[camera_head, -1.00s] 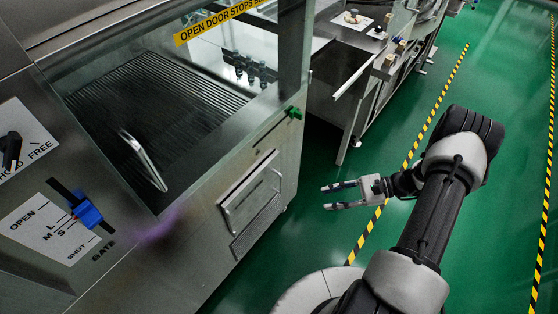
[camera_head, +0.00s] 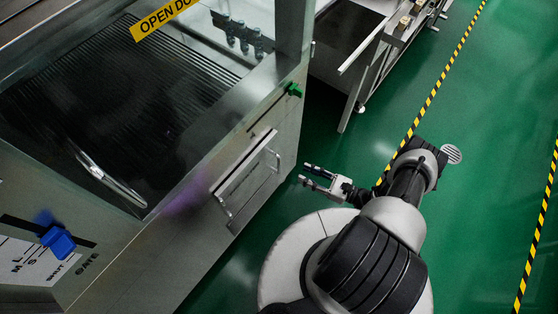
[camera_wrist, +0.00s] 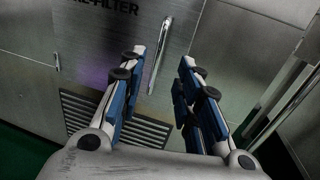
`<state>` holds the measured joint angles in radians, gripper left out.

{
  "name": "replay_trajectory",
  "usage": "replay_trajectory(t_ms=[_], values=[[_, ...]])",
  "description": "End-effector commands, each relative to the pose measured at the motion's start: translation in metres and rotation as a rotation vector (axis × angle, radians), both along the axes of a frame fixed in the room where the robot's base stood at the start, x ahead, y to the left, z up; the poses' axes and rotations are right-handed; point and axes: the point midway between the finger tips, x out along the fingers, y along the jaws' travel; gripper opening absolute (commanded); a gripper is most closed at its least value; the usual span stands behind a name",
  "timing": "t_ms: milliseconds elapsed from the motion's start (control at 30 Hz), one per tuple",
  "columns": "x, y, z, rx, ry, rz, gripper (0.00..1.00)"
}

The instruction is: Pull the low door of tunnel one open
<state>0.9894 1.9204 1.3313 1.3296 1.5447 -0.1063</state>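The low door (camera_head: 240,168) is a small steel panel in the machine's lower front, with a bar handle (camera_head: 265,182) standing off it. It looks closed in the head view. My gripper (camera_head: 305,172) is just right of it, open and empty, its fingers pointing at the machine. In the wrist view my gripper (camera_wrist: 163,56) is open around nothing. A vertical bar handle (camera_wrist: 159,62) on a steel panel lettered "E-FILTER" appears between the fingertips, apparently beyond them. A larger bar handle (camera_wrist: 272,118) slants at the right; I cannot tell which of these belongs to the low door.
A louvred vent (camera_wrist: 145,131) lies under the lettered panel. A blue gate knob (camera_head: 57,241) and a green knob (camera_head: 294,90) are on the machine. Green floor (camera_head: 480,215) is open at the right.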

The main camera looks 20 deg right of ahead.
Motion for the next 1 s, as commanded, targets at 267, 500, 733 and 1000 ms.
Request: replay_trajectory(t_ms=[267,500,733,1000], values=[[0.042,0.048,-0.001,-0.001,0.001,0.009,0.31],[0.069,0.076,-0.001,0.001,0.001,0.005,0.31],[0.079,0.086,0.000,0.000,0.000,0.002,0.31],[0.080,0.086,0.000,0.000,0.000,0.001,0.30]])
